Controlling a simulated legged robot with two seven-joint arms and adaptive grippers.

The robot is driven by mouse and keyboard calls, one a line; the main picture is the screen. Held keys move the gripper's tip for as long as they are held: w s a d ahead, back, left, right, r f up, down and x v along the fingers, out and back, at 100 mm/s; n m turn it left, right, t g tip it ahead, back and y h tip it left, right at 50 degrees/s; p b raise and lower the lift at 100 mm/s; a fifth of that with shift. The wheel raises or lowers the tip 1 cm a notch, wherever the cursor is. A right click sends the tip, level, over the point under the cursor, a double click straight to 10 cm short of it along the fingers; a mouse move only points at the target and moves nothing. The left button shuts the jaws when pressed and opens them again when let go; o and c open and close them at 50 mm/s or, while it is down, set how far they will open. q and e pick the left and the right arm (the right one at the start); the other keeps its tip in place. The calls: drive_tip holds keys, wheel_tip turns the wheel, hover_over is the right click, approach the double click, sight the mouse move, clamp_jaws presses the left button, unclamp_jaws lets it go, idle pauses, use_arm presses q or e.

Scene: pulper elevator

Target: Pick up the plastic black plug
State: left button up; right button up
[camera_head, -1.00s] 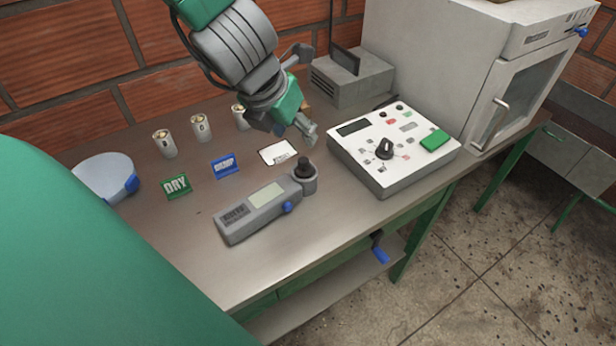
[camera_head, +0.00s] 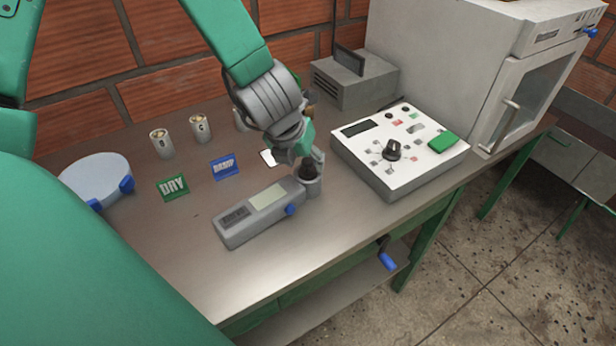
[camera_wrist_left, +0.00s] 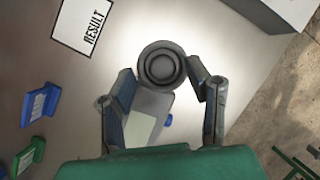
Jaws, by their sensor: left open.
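The black plug (camera_head: 308,170) sits in the round cup at the end of a grey handheld meter (camera_head: 262,210) on the table. In the left wrist view the plug (camera_wrist_left: 161,66) shows from above as dark rings inside the grey cup. My left gripper (camera_head: 306,160) is just above the plug, pointing down. In the left wrist view the open fingers of my left gripper (camera_wrist_left: 163,85) stand on both sides of the cup, with nothing held between them. In the head view the gripper partly hides the plug's top. My right gripper is not in view.
A white control box (camera_head: 400,150) with a knob stands right of the meter. Green DRY (camera_head: 173,187) and blue DAMP (camera_head: 224,166) signs, small canisters (camera_head: 161,143) and a round scale (camera_head: 97,178) are to the left. The table front is clear.

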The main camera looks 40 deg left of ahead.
use_arm(q)
drive_tip(key=shift+x, duration=1)
drive_tip(key=shift+r, duration=0.1)
drive_tip(key=shift+d, duration=0.25)
drive_tip(key=shift+c, duration=1.3)
drive_tip(key=shift+d+r, duration=0.1)
drive_tip(key=shift+d, duration=0.1)
clamp_jaws()
drive_tip(key=shift+a, duration=0.15)
